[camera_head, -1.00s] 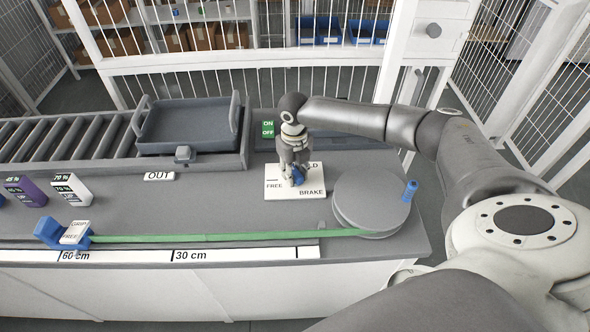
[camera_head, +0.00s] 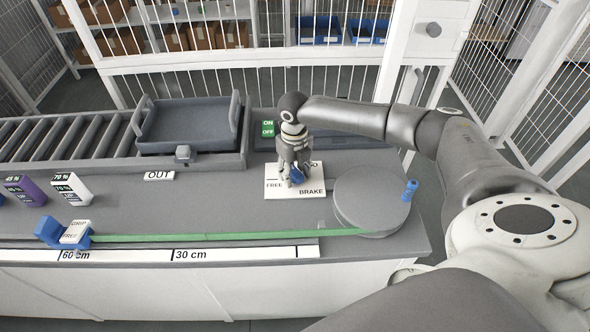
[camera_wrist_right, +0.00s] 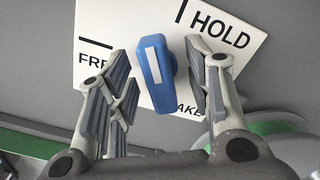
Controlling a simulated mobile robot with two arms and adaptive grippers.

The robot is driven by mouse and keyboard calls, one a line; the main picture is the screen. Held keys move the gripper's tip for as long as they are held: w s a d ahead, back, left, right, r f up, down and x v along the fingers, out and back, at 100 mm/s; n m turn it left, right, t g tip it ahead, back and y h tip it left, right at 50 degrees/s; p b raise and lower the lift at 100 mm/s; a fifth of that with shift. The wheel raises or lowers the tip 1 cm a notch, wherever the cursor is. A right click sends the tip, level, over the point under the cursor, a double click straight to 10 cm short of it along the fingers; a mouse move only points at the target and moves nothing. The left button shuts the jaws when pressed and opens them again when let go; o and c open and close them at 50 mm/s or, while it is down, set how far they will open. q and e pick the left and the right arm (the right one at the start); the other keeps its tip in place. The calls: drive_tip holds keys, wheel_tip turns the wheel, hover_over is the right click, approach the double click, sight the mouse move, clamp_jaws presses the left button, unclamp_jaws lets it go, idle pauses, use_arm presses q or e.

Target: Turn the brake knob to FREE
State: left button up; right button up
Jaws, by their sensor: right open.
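The blue brake knob (camera_wrist_right: 154,65) has a white stripe and sits on a white plate (camera_wrist_right: 235,58) marked HOLD, FREE and BRAKE. In the right wrist view the stripe runs nearly upright, tilted slightly left at its top, and lies between the line beside FREE and the line beside HOLD. My right gripper (camera_wrist_right: 162,62) is open, its fingers on either side of the knob with a gap visible on the right. In the head view my right gripper (camera_head: 296,180) reaches down over the plate and partly hides the knob (camera_head: 297,177). My left gripper is out of view.
A round grey disc (camera_head: 372,202) with a blue handle (camera_head: 411,190) stands right of the plate. A green strap (camera_head: 230,236) runs left to a blue clamp (camera_head: 50,231). A green ON/OFF switch (camera_head: 268,129) and a grey tray (camera_head: 187,127) are behind.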

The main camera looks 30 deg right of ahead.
sight(295, 170)
drive_tip(key=shift+r+p, duration=4.15)
drive_tip(key=shift+r, duration=0.4)
drive_tip(key=shift+f, duration=0.1)
